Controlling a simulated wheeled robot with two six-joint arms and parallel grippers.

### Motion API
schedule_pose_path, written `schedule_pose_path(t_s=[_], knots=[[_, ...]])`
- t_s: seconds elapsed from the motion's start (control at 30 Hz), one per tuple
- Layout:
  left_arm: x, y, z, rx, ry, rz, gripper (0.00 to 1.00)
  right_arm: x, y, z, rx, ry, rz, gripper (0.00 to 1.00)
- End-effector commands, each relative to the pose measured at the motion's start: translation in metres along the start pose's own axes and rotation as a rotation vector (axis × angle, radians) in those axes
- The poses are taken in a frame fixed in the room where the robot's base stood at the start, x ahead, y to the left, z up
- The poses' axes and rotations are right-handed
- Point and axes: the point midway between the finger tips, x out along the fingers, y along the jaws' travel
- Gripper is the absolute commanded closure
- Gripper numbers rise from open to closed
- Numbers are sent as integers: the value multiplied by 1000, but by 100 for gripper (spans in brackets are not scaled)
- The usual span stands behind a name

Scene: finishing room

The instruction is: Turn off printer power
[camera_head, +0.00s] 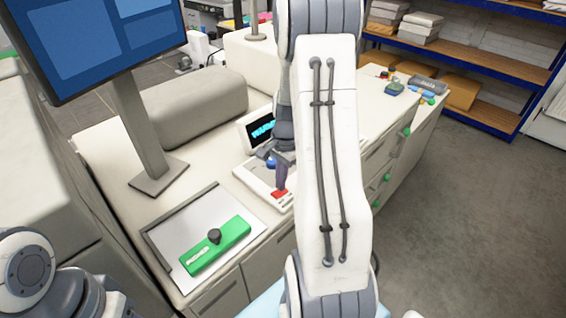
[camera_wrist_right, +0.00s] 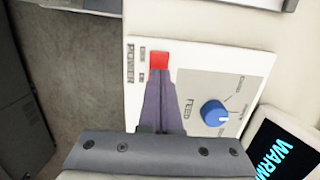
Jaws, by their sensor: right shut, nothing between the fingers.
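The printer's control panel (camera_head: 257,181) is a pale plate with a red power switch (camera_head: 279,195). In the right wrist view the red switch (camera_wrist_right: 159,60) sits beside the word POWER and two small labels too small to read surely. My right gripper (camera_head: 281,185) is shut and empty, pointing down at the panel. In the wrist view its dark fingertips (camera_wrist_right: 160,75) reach the switch's near edge and hide part of it. I cannot tell whether they touch. My left gripper is not in view; only part of my left arm shows at lower left.
A blue FEED knob (camera_wrist_right: 215,113) is beside the switch. A lit display (camera_head: 260,130) shows text starting "WARM". A green block with a black knob (camera_head: 215,237) lies on a tray in front. A monitor (camera_head: 100,40) stands on the left. Grey floor on the right is clear.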

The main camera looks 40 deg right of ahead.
Motion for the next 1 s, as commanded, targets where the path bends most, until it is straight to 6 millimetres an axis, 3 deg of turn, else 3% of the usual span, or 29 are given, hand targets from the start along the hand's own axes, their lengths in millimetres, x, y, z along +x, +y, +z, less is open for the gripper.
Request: schedule_pose_path(t_s=[0.27,0.4,0.7,1.0], knots=[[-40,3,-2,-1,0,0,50,-42,-2,3,-4,0,1,100],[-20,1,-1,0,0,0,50,-61,-3,1,-5,6,-6,100],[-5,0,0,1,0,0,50,-117,-3,1,-5,4,-4,100],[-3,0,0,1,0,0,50,-135,-2,2,-4,1,1,100]])
